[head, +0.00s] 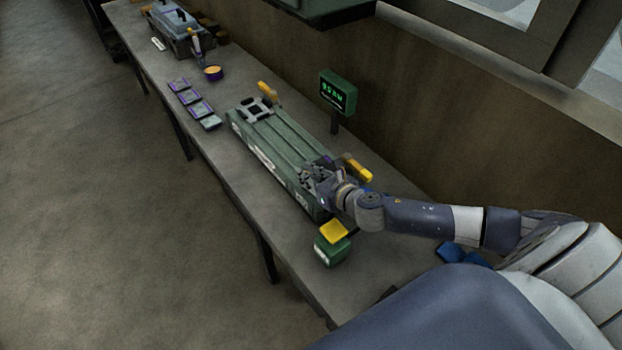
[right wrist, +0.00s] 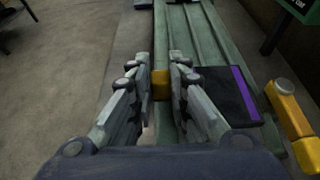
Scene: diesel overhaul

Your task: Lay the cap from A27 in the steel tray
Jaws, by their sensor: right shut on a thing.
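My right gripper (head: 318,178) is low over the near end of a long green ribbed fixture (head: 275,137). In the right wrist view its fingers (right wrist: 160,85) are closed on a small yellow piece (right wrist: 160,82). I cannot tell if this piece is the cap from A27. A dark block with a purple edge (right wrist: 228,95) lies on the fixture just right of the fingers. A grey metal container (head: 178,36) stands at the far end of the bench; I cannot tell if it is the steel tray. My left gripper is not in view.
Several purple-edged plates (head: 190,98) lie along the bench's left edge. An orange-topped round pot (head: 213,73) stands beyond them. A green display (head: 338,92) stands behind the fixture. A green box with a yellow top (head: 332,246) stands at the near end.

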